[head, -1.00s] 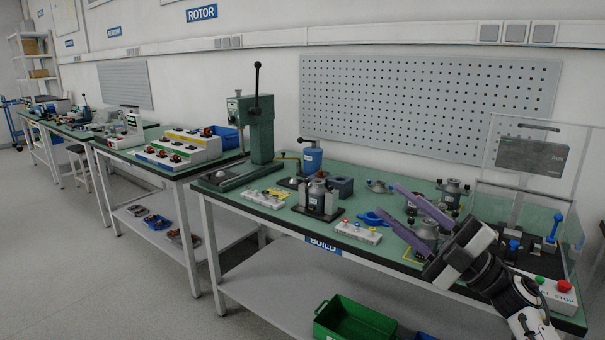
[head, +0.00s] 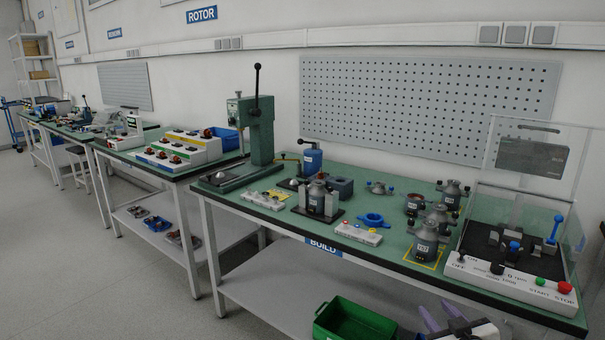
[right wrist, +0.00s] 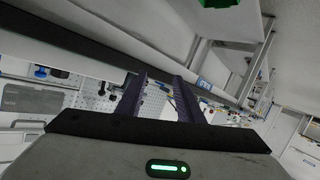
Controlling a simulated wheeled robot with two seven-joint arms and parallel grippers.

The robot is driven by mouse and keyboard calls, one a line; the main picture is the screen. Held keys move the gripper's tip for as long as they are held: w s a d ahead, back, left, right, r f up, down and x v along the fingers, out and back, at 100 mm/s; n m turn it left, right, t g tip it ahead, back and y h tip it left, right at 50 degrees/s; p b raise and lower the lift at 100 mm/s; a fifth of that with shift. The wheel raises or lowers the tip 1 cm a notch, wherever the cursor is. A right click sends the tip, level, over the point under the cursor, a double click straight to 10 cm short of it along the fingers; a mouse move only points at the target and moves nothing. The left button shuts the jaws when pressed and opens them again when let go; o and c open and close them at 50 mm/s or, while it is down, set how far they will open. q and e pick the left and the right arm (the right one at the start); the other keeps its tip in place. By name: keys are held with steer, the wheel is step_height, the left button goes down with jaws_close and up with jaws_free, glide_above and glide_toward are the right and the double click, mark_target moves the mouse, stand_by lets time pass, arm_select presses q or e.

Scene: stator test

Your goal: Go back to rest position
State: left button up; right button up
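My right gripper (head: 434,306) is at the bottom edge of the head view, in front of and below the edge of the build bench (head: 262,213). Its two purple fingers stand apart with nothing between them. The right wrist view also shows the open, empty fingers (right wrist: 159,77), with the bench edge and pegboard beyond them. Most of my right arm is cut off by the frame. My left gripper is in neither view.
On the bench stand a motor housing (head: 427,243) on a yellow-marked spot, a blue ring (head: 373,219), a green press (head: 260,132) and a test station (head: 512,284) with a clear cover. A green bin (head: 352,322) sits below. The floor at left is clear.

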steer(key=s+a+f+g+y, duration=0.1)
steer(key=s+a+f, duration=0.3)
steer(key=s+f, duration=0.25)
steer(key=s+a+f+g, duration=0.2)
steer(key=s+a+f, duration=0.1)
steer(key=s+f, duration=0.4)
steer(key=s+a+f+g, duration=0.1)
steer(key=s+a+f, duration=0.1)
steer(key=s, duration=0.5)
steer(key=s+a+f+g+y, duration=0.1)
steer(key=s+a+f, duration=0.1)
steer(key=s, duration=0.6)
steer(key=s+a+f, duration=0.1)
steer(key=s+a, duration=0.2)
steer(key=s, duration=0.4)
steer(key=shift+s+a+f+m+g+y, duration=0.25)
steer(key=shift+s+f+m+g+y, duration=0.05)
steer(key=shift+f+m+g, duration=0.1)
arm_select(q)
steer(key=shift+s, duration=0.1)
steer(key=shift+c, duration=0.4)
